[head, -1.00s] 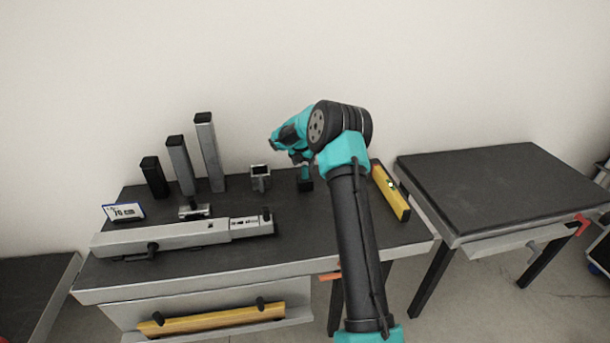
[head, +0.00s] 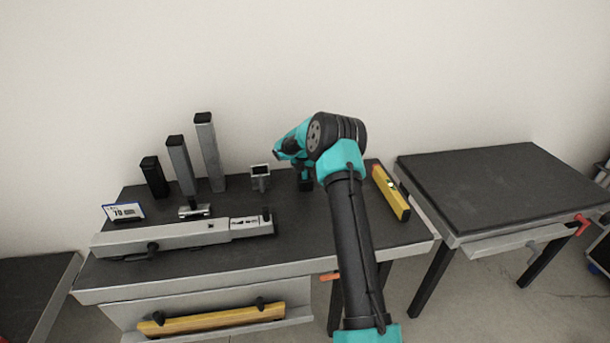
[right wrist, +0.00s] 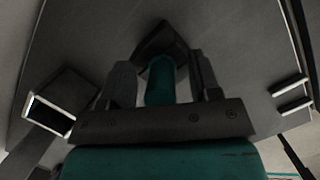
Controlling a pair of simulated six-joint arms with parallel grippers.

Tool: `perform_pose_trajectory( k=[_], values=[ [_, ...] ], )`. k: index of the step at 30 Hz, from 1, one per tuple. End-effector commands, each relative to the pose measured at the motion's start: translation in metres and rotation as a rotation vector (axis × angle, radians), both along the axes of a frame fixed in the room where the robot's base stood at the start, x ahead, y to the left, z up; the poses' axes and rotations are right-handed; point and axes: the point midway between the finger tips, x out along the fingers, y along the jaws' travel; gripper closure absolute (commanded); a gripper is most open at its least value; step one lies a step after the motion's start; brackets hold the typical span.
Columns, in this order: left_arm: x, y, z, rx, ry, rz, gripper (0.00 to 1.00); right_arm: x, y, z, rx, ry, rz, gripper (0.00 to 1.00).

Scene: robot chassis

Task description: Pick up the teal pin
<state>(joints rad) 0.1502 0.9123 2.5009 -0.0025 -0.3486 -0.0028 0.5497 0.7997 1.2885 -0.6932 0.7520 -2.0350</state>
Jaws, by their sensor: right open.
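The teal pin (right wrist: 160,82) stands in a dark holder (right wrist: 166,42) and shows between the two fingers of my right gripper (right wrist: 160,68) in the right wrist view. The fingers are open, one on each side of the pin, with some gap visible. In the head view my right gripper (head: 304,172) is low over the back of the workbench, and it hides most of the pin. The dark base (head: 306,186) shows below it. My left gripper is not in view.
A small square-topped stand (head: 261,178) is close to the left of my gripper. Three upright posts (head: 180,167) stand farther left. A yellow level (head: 391,193) lies to the right. A long grey bar device (head: 180,236) lies in front. A side table (head: 480,185) has a bare top.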

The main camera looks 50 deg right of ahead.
Motion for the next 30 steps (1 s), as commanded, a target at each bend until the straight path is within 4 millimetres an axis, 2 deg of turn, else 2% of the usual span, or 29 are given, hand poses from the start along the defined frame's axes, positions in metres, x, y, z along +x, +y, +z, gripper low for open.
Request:
perform_pose_trajectory(
  k=[6, 23, 30],
  values=[
    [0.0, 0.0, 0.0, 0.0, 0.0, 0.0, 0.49, -0.0001, 0.0001, 0.0001, 0.0, 0.0, 0.0, 0.43],
    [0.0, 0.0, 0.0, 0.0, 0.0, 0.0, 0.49, -0.0002, 0.0002, 0.0, 0.001, 0.0, 0.0, 0.97],
    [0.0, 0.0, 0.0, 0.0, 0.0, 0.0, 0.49, 0.0, 0.0001, 0.0008, 0.0, 0.0, 0.0, 0.97]
  ],
)
